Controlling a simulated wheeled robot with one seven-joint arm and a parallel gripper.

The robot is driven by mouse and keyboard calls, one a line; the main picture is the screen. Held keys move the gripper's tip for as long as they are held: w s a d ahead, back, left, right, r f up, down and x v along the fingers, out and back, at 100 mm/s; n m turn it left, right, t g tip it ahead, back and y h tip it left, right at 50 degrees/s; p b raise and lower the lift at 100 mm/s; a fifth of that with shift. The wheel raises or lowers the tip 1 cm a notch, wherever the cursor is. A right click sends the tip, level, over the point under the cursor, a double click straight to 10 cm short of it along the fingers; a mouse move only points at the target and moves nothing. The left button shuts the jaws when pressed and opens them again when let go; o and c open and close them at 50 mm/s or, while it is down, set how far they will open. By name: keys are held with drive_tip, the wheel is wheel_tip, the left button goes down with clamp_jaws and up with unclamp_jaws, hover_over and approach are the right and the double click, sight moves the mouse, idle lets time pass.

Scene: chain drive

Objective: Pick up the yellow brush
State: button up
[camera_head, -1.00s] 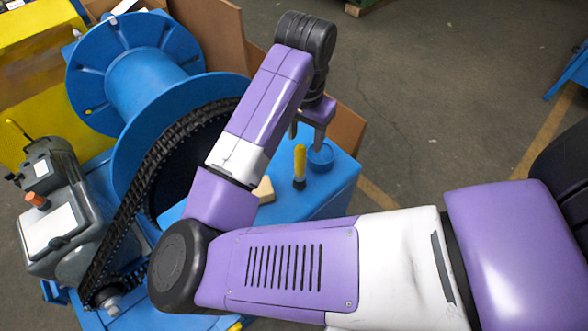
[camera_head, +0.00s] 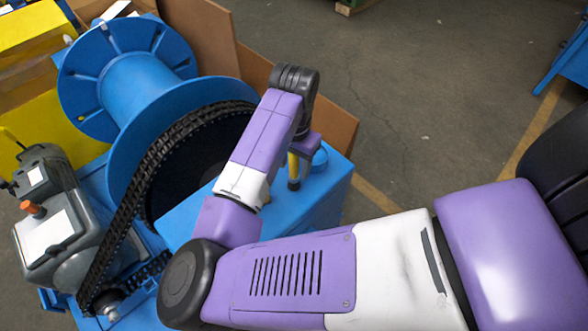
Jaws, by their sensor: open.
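The yellow brush (camera_head: 293,166) stands upright on the blue bench top, with a yellow handle and a dark lower end. My gripper (camera_head: 298,172) is down at the brush, with its fingers partly hidden by my wrist and forearm. It is open. One finger shows close beside the brush handle; I cannot tell whether it touches. The upper part of the brush is hidden behind the gripper.
A large blue spool (camera_head: 140,85) with a black chain (camera_head: 150,165) and a grey motor (camera_head: 50,215) are at the left. Cardboard (camera_head: 330,125) stands behind the bench. Open floor lies to the right.

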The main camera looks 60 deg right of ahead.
clamp_jaws()
drive_tip(key=shift+r, duration=0.1)
wheel_tip(320, 180, up, 20)
idle(0.7)
